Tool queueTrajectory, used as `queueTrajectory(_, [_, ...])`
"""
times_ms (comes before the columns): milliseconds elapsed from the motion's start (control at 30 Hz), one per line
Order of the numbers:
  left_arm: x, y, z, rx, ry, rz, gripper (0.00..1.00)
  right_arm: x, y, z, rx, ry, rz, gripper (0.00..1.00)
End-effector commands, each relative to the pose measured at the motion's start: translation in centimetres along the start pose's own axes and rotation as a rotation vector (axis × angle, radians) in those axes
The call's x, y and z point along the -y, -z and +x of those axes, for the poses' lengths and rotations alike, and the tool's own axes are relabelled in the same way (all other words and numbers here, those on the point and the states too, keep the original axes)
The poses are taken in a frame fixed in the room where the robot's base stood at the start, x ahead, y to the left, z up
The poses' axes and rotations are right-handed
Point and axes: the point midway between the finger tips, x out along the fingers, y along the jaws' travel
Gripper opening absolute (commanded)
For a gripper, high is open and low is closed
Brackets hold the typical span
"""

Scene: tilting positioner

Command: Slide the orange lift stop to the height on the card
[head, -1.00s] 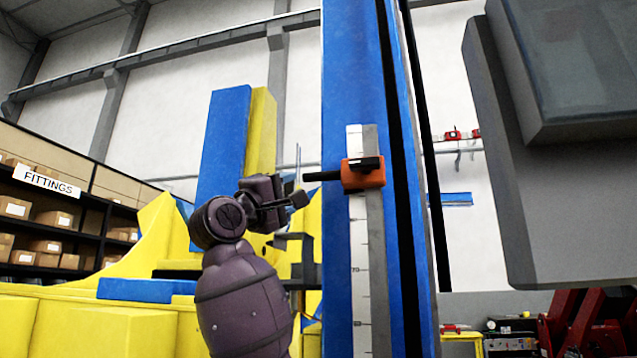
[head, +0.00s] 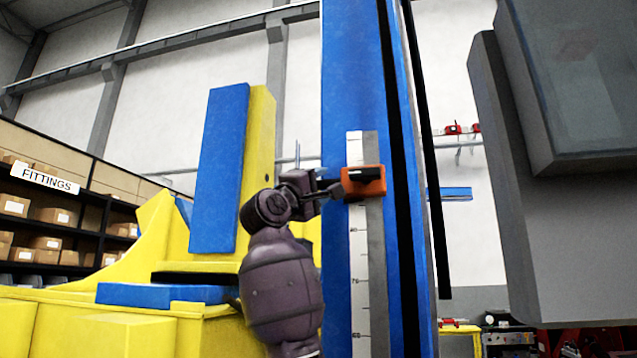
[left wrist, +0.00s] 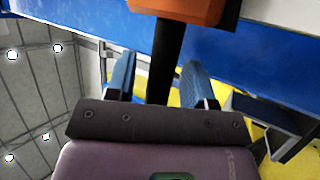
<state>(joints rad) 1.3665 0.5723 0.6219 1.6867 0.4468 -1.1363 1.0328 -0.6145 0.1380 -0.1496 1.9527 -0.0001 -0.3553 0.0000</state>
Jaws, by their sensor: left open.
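The orange lift stop (head: 363,182) sits near the top of a white graduated scale (head: 358,270) and grey rail on the blue column. A black handle sticks out from its left side. In the left wrist view the stop (left wrist: 185,10) is at the top and its black handle (left wrist: 165,60) runs down between the fingers. My left gripper (head: 332,188) is at the handle, just left of the stop. Its blue-tipped fingers (left wrist: 158,80) are open, one on each side of the handle, with gaps showing. The card is not seen. My right gripper is not in view.
The blue column (head: 352,80) stands close behind the stop. A yellow and blue machine (head: 215,180) fills the left. A large grey block (head: 505,170) hangs at the right. Shelves marked FITTINGS (head: 55,179) stand at the far left.

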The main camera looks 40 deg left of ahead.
Motion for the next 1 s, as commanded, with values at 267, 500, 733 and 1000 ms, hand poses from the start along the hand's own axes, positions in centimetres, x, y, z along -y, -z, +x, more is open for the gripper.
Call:
queueTrajectory(267, [0.0,0.0,0.0,0.000,0.000,0.000,0.39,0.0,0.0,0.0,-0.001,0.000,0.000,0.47])
queueTrajectory(500, [0.0,0.0,0.0,0.000,0.000,-0.001,0.03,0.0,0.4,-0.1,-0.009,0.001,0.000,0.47])
queueTrajectory(733, [0.1,0.0,0.0,0.000,0.000,-0.001,0.00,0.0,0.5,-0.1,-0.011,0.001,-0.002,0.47])
queueTrajectory(1000, [1.8,-0.5,-1.1,0.000,0.000,-0.001,0.00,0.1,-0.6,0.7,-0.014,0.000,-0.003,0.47])
